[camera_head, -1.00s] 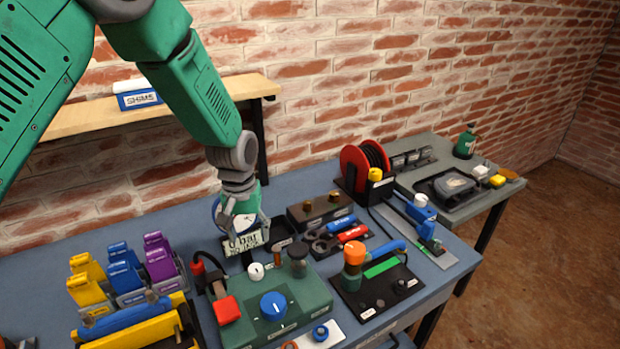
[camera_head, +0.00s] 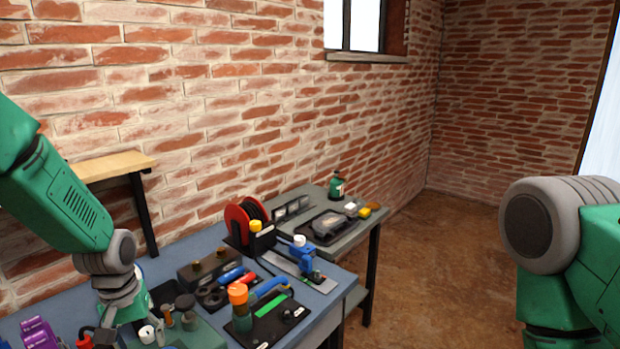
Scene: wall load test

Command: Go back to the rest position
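My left arm comes in from the left, and its wrist hangs over the blue-topped workbench (camera_head: 215,242). My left gripper (camera_head: 110,328) is small at the lower left, above the left part of the green control box (camera_head: 205,335). Its fingers are hard to make out against the items behind, so its opening is unclear. My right arm shows as a grey and green joint at the right edge. My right gripper is out of view.
The bench holds a red cable reel (camera_head: 240,222), an orange-capped device (camera_head: 239,305), a blue clamp-like tool (camera_head: 302,255) and red and blue handles. A second grey table (camera_head: 352,235) stands behind. A wooden shelf (camera_head: 115,166) is on the brick wall. Brown floor (camera_head: 430,265) at right is clear.

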